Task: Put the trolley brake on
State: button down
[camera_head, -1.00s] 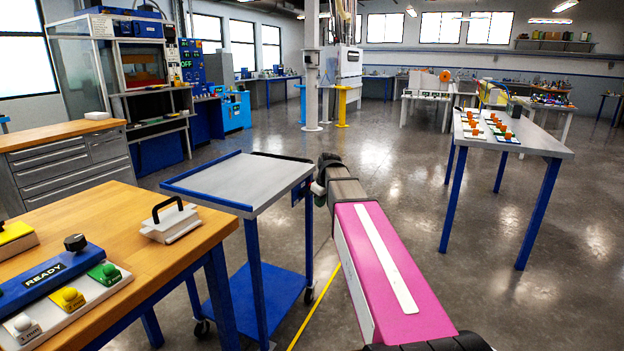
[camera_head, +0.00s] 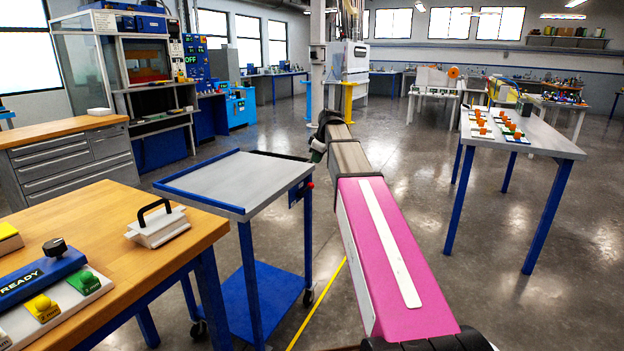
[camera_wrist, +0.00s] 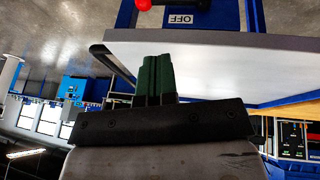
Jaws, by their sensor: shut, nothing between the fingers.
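The trolley (camera_head: 232,184) has a grey top with blue rims on two sides. A blue plate (camera_head: 299,192) hangs under its right edge, with a red knob (camera_head: 311,185) beside it. The wrist view shows the red knob (camera_wrist: 144,4) on a dark lever at the top edge, beside an upside-down label (camera_wrist: 181,18) reading OFF. My gripper (camera_head: 318,150) is near the trolley's far right corner, above the knob and apart from it. Its green fingers (camera_wrist: 156,72) are shut and empty, in front of the trolley-top edge (camera_wrist: 220,42) in the wrist view.
A wooden bench (camera_head: 110,235) with a handled white block (camera_head: 158,224) stands at front left. A drawer cabinet (camera_head: 72,160) is behind it. A blue-legged table (camera_head: 545,140) stands at right. The floor between trolley and table is open.

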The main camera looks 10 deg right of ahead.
jog(key=shift+w+d+x, duration=0.15)
jog(key=shift+d+x, duration=0.1)
jog(key=shift+x, duration=2)
jog(key=shift+w+d+x, duration=0.15)
jog(key=shift+d+x, duration=0.1)
jog(key=shift+x, duration=2.05)
jog(key=shift+w+d+x, duration=0.15)
jog(key=shift+d+x, duration=0.1)
jog(key=shift+x, duration=2)
jog(key=shift+w+d+f, duration=0.15)
jog(key=shift+w+f, duration=0.1)
jog(key=shift+f, duration=0.25)
send_near(311, 185)
jog(key=a+v, duration=0.1)
jog(key=v, duration=0.4)
jog(key=shift+d+r, duration=0.2)
jog(key=shift+r, duration=0.15)
